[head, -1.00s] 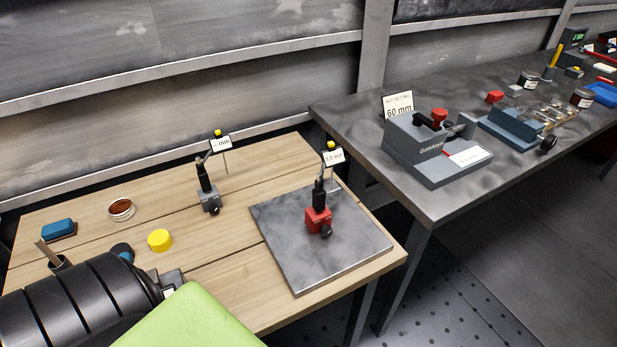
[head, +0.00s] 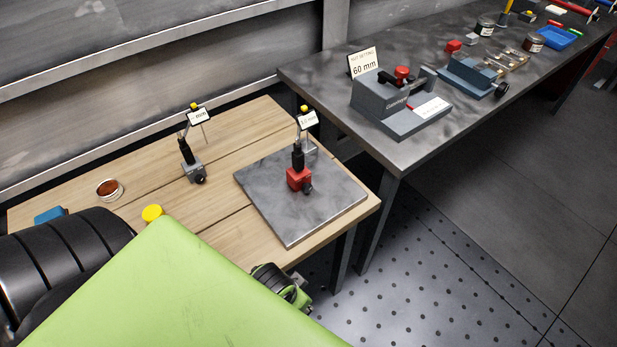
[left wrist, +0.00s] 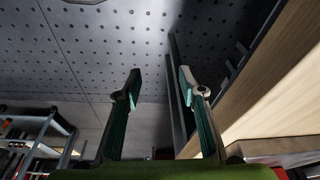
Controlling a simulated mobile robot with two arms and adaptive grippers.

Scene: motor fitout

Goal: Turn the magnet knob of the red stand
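The red stand (head: 298,178) is upright on a dark metal plate (head: 330,211) on the wooden table. Its black magnet knob (head: 308,188) is on the front of the red base. A black post rises from the base, with a small label at its top. My left gripper (left wrist: 158,90) is open and empty in the left wrist view, its two fingers apart beside the table's edge, over the perforated floor. In the head view my green arm cover hides part of the table's front. I see no right gripper in either view.
A grey stand (head: 192,172) is to the left of the plate. A yellow cap (head: 152,213), a round tin (head: 109,190) and a blue block (head: 50,215) are further left. A dark bench (head: 420,146) with a grey fixture (head: 395,105) stands to the right.

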